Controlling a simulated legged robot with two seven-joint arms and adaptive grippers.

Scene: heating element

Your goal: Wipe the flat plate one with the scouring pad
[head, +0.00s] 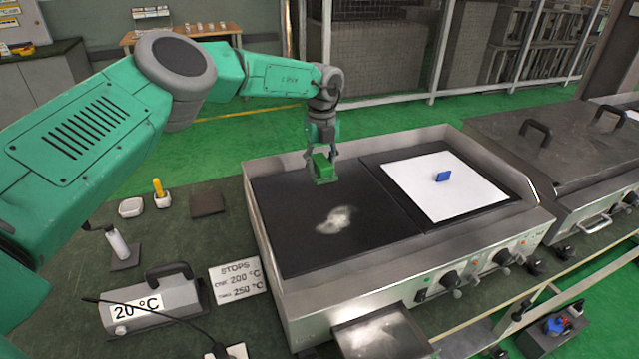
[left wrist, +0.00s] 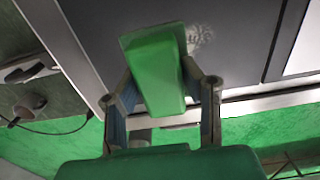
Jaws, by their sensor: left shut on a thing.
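A green scouring pad (head: 323,169) is held in my left gripper (head: 322,157), just above or on the far part of the left dark flat plate (head: 285,215); I cannot tell if it touches. The pad also shows between the fingers in the left wrist view (left wrist: 155,75). A whitish smudge (head: 335,220) lies on that plate, nearer the front than the pad, and shows beyond the pad in the left wrist view (left wrist: 200,36). The right plate (head: 375,160) has a white sheet (head: 425,185) on it with a blue block (head: 443,176). My right gripper is not in view.
Raised metal walls edge the griddle (head: 262,240), with knobs along its front. A temperature display (head: 150,300), a sign (head: 238,280) and small containers (head: 131,207) stand to its left. A tray (head: 380,335) sits below the front. A lidded unit (head: 540,140) adjoins at right.

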